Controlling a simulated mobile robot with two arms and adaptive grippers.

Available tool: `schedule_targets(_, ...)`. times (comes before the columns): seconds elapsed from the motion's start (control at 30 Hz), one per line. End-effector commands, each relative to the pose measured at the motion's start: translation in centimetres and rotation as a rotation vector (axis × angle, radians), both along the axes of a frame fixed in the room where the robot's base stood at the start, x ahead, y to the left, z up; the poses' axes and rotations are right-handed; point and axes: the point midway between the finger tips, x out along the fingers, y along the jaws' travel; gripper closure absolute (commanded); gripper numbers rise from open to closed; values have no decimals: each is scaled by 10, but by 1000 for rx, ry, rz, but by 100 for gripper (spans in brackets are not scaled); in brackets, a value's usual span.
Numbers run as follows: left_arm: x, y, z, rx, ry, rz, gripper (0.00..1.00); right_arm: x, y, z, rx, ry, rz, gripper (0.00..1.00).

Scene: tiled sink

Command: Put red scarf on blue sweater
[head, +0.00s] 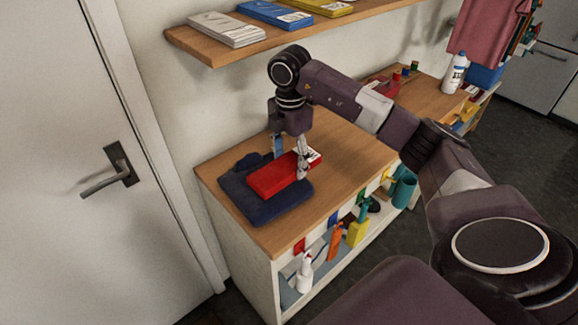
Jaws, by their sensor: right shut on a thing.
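The red scarf (272,179) is a folded red block with a white label at its right end. It is over the dark blue sweater (250,206), which lies folded on the wooden top of a low cabinet. My right gripper (291,164) points down and is shut on the scarf near its labelled end. I cannot tell whether the scarf's underside touches the sweater or is slightly above it. My left gripper is not in view.
A wall shelf (300,27) with folded white, blue and yellow items hangs above. A white door (60,190) is at the left.

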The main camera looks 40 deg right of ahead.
Motion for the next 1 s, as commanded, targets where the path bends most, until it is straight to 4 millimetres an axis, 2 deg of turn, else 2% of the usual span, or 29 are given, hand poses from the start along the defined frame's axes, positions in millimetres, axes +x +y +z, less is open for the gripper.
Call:
schedule_targets(0.2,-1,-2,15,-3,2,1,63,-2,0,-31,1,5,0,70)
schedule_targets(0.33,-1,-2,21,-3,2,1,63,3,0,-35,1,2,0,70)
schedule_targets(0.7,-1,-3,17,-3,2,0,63,3,0,-41,0,1,0,70)
schedule_targets(0.73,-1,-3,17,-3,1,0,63,3,0,-42,0,1,0,43)
schedule_targets(0.9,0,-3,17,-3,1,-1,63,3,0,-41,0,2,0,27)
schedule_targets(1.0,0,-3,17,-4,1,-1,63,3,0,-41,0,2,0,27)
